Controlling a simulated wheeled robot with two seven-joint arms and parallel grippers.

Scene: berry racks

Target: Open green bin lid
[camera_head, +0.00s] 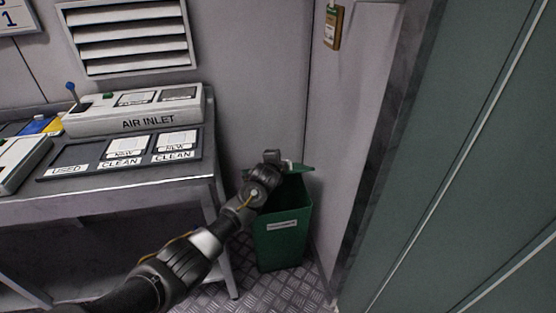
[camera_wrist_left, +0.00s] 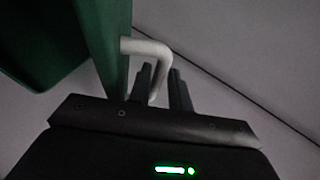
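The green bin (camera_head: 283,238) stands on the floor in the corner right of the table. Its green lid (camera_head: 298,168) looks raised at the back, with dark green inside surface showing below it. In the left wrist view the lid (camera_wrist_left: 105,40) is seen nearly edge-on at the left. A pale bent handle (camera_wrist_left: 150,48) sticks out from it. My left gripper (camera_head: 275,157) is at the top of the bin by the lid. Its two fingers (camera_wrist_left: 161,82) are close together on either side of the handle and look shut on it. My right gripper is not in view.
A grey table (camera_head: 190,195) with a labelled dark tray mat (camera_head: 80,160) and an AIR INLET box (camera_head: 150,110) stands left of the bin. The wall is close behind the bin. A green-grey door panel (camera_head: 460,150) fills the right. Floor shows in front of the bin.

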